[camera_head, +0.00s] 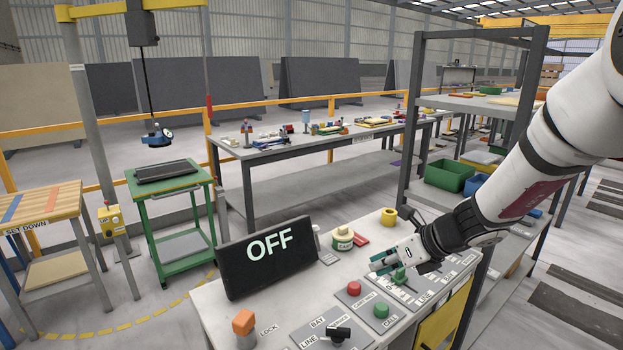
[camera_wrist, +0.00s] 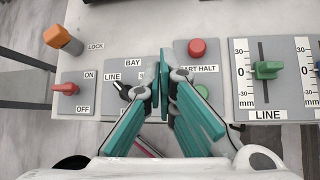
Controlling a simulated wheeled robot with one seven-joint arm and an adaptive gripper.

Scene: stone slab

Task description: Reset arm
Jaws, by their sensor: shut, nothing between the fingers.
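My gripper (camera_head: 376,263) has teal fingers and is at the end of my white arm, over the control bench (camera_head: 213,318). In the wrist view my gripper (camera_wrist: 160,76) is shut and empty. Its fingertips are between the black BAY/LINE knob (camera_wrist: 125,91) and the red button (camera_wrist: 197,48); whether they touch the panel is unclear. The right finger partly covers the green button (camera_wrist: 203,91). A red ON/OFF switch (camera_wrist: 68,88) is at left, its lever pointing left. A green slider knob (camera_wrist: 267,70) stands near the middle of its LINE scale.
A black screen (camera_head: 240,283) reading OFF stands on the bench. An orange LOCK knob (camera_head: 243,321) is at its front left. A yellow ring (camera_head: 389,217) and a labelled round container (camera_head: 343,238) stand near the back. A grey shelf rack (camera_head: 412,110) rises behind my arm.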

